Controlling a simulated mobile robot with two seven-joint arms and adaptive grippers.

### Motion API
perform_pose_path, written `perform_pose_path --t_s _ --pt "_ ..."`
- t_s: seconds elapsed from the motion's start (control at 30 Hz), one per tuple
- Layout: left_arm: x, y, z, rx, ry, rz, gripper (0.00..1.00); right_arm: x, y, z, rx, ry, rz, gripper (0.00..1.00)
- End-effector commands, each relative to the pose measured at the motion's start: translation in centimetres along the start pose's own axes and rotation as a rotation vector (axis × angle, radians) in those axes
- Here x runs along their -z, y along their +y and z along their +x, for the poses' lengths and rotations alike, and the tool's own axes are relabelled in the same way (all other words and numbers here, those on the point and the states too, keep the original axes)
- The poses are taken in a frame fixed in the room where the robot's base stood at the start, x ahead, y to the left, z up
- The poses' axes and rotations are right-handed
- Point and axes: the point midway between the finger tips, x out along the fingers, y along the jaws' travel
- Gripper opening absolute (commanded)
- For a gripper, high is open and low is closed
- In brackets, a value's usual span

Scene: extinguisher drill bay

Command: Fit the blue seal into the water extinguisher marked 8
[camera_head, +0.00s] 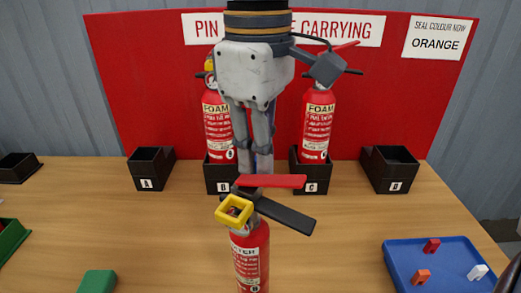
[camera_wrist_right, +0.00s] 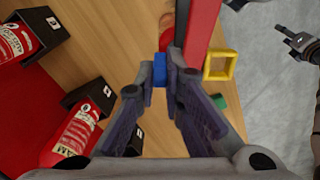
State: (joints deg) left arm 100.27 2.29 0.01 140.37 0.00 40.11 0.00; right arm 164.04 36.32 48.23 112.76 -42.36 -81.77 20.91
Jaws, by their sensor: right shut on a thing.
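My right gripper (camera_head: 256,160) comes down from the top, its fingers just behind the head of the front extinguisher. In the right wrist view, its fingers (camera_wrist_right: 164,85) are shut on a small blue seal (camera_wrist_right: 160,70). The front red extinguisher (camera_head: 250,262) stands upright, its label partly cut off and reading like WATER; I cannot read its number. It has a red lever (camera_head: 270,181), a black handle (camera_head: 285,214) and a yellow square ring (camera_head: 235,210). The seal looks close to the lever, but contact is unclear. My left gripper (camera_wrist_right: 290,40) shows at the wrist view's right edge, its opening unclear.
A blue tray (camera_head: 405,282) holds red, orange and white pieces. Two FOAM extinguishers (camera_head: 216,125) (camera_head: 317,120) stand in black holders B and C; holders A (camera_head: 151,168) and D (camera_head: 390,168) are empty. A sign (camera_head: 436,37) reads "SEAL COLOUR NOW ORANGE". A green block (camera_head: 98,282) lies front left.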

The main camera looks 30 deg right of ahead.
Motion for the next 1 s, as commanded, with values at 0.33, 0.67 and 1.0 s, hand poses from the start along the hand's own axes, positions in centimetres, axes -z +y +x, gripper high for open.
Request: perform_pose_path --t_s 0.33,0.67,1.0 --pt "0.0 0.0 0.0 0.0 0.0 0.0 0.51 0.03 -0.15 0.05 -0.005 -0.002 0.0 0.0" --pt "0.0 0.0 0.0 0.0 0.0 0.0 0.51 0.05 -0.15 0.33 -0.005 -0.001 0.0 0.0" --pt "-0.01 0.0 0.01 0.0 0.0 0.0 0.51 0.03 -0.15 0.37 -0.004 -0.003 0.0 0.33"
